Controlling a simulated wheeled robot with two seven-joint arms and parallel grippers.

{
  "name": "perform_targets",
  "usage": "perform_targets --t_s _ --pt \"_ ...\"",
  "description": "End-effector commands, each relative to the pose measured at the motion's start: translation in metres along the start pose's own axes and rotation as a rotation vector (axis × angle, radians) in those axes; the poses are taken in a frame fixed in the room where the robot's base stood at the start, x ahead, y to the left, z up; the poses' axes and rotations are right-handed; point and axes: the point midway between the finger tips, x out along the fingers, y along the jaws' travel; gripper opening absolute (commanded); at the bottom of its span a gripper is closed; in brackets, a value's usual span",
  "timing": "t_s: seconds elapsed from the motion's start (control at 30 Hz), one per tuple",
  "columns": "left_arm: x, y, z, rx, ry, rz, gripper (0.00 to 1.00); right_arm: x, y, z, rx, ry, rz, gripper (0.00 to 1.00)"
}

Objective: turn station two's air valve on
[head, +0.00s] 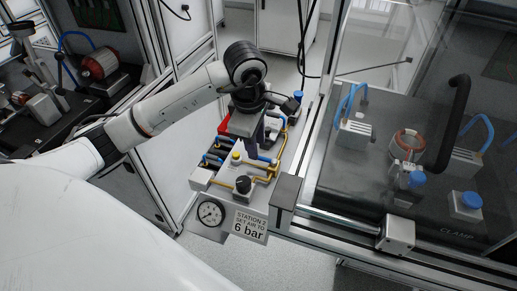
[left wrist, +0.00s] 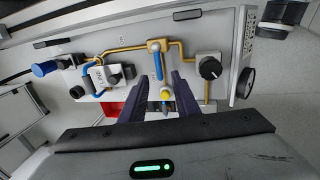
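Station two's air panel (head: 213,178) is a pale block with brass pipes, below my left gripper (head: 257,139) in the head view. In the left wrist view, a blue lever (left wrist: 158,66) stands on a brass valve body (left wrist: 154,46). My left gripper (left wrist: 161,76) is open, its two dark fingers apart on either side of the lever's line. A yellow knob (left wrist: 166,93) shows between the fingers; it also shows in the head view (head: 236,155). I cannot tell whether the fingers touch the lever. My right gripper is not in view.
A black regulator knob (head: 243,185) sits in front of the lever, near the round gauge (head: 211,212) and the "6 bar" sign (head: 250,225). A clear-walled enclosure (head: 345,195) stands to the right. A red part (head: 224,127) lies behind the panel.

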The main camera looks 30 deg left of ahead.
Motion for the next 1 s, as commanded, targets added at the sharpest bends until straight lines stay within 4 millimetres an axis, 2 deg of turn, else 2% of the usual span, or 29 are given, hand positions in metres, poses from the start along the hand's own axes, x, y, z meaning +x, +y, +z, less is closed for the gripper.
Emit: perform_targets --t_s 0.1,0.23,0.6,0.63,0.8,1.0 --pt "0.021 -0.001 0.0 -0.001 0.001 -0.004 0.29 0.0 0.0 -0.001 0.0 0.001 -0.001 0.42" --pt "0.035 -0.001 0.0 -0.001 0.0 -0.002 0.29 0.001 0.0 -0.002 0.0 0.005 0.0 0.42" --pt "0.041 0.0 0.0 0.0 -0.001 0.001 0.29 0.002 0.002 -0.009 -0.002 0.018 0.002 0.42" --pt "0.041 0.0 0.0 0.0 -0.001 0.001 0.27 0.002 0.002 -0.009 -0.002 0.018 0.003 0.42" --pt "0.041 0.0 0.0 0.0 -0.001 0.001 0.0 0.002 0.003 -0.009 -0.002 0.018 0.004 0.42" --pt "0.041 0.0 0.0 0.003 -0.001 0.001 0.0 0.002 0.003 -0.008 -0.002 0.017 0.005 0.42"
